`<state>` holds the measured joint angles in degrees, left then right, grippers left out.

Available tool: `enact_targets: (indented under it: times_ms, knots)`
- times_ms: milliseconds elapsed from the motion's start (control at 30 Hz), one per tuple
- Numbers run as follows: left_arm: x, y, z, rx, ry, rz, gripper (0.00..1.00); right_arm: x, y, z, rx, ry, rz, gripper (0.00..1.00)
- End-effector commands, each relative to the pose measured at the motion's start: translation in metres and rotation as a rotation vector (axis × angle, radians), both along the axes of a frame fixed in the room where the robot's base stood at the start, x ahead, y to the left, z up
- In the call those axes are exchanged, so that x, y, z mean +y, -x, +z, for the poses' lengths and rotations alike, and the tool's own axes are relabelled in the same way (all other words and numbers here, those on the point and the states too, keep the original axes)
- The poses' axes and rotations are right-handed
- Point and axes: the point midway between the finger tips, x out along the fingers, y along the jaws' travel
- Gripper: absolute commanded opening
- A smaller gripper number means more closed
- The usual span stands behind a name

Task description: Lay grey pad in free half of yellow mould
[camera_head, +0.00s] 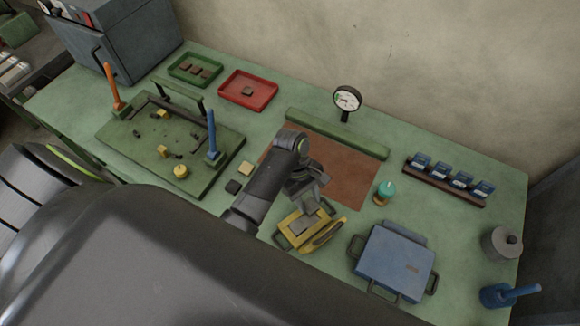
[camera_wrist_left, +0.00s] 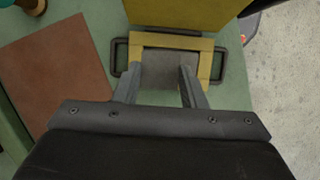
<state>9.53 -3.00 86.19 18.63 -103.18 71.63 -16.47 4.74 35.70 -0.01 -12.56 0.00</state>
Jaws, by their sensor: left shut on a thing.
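The yellow mould (camera_head: 283,241) lies open at the front middle of the bench, with its yellow lid half (camera_head: 327,236) swung to the right. It also shows in the wrist view as a yellow frame (camera_wrist_left: 204,59) with dark handles and the lid (camera_wrist_left: 170,12) beyond. My left gripper (camera_head: 309,207) is over the mould, pointing down. In the wrist view its fingers (camera_wrist_left: 161,75) are closed on the sides of a grey pad (camera_wrist_left: 162,76), which lies within the frame's outline. I cannot tell whether the pad touches the mould floor. My right gripper is not in view.
A closed blue press-like case (camera_head: 395,262) stands right of the mould. A teal-topped knob (camera_head: 385,190) and brown sheet (camera_head: 345,178) lie behind. A green fixture board (camera_head: 210,180) is at left.

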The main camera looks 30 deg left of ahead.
Motion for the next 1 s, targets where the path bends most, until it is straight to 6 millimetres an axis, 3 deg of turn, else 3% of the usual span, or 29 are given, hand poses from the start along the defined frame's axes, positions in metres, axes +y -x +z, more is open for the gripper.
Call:
enact_targets:
  times_ms: [167,467,1000]
  knots:
    - [-0.007,0.001,-0.001,0.003,-0.001,0.002,0.16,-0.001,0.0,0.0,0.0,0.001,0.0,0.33]
    - [-0.006,0.001,-0.022,0.004,-0.002,0.002,0.16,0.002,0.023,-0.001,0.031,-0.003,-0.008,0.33]
    - [-0.006,0.001,-0.063,0.002,-0.002,0.0,0.16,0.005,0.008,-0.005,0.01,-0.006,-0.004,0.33]
